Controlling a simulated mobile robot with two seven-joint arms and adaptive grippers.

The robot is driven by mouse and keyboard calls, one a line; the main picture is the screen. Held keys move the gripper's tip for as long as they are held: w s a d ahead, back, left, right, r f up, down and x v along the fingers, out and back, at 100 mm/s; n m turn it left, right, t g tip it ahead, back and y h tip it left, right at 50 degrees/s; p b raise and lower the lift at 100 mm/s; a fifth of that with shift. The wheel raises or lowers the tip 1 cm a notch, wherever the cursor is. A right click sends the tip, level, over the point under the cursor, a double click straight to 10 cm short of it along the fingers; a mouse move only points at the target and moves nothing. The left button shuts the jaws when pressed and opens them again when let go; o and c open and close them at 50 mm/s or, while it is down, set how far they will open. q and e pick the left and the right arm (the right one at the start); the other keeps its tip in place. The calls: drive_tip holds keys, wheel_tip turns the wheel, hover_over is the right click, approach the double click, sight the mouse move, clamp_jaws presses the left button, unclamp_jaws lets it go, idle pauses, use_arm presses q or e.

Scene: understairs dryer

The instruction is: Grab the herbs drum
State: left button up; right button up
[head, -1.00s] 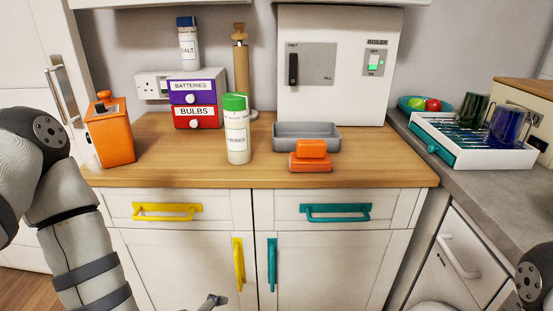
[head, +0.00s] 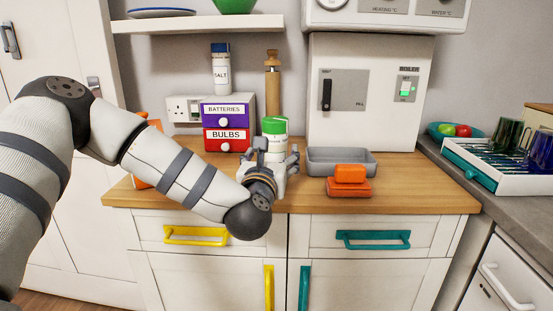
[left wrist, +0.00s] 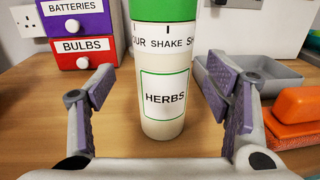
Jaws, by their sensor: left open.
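The herbs drum (head: 274,127) is a white cylinder with a green lid, standing upright on the wooden counter. In the left wrist view the drum (left wrist: 163,85) shows its HERBS label facing me. My left gripper (head: 275,165) is in front of the drum in the head view and hides its lower part. In the left wrist view my left gripper (left wrist: 163,100) is open, with one finger on each side of the drum and a visible gap on both sides. My right gripper is not in view.
A purple and red drawer box (head: 227,124) with a salt drum (head: 221,72) on top stands behind left. A grey tray (head: 342,162) and an orange dish with a block (head: 349,176) are close on the right. A wooden mill (head: 272,75) stands behind.

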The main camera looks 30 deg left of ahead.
sight(273, 156)
use_arm(q)
drive_tip(key=x, duration=0.4)
drive_tip(key=shift+d+f, duration=0.1)
drive_tip(key=shift+f, duration=0.1)
drive_tip(key=c, duration=1.5)
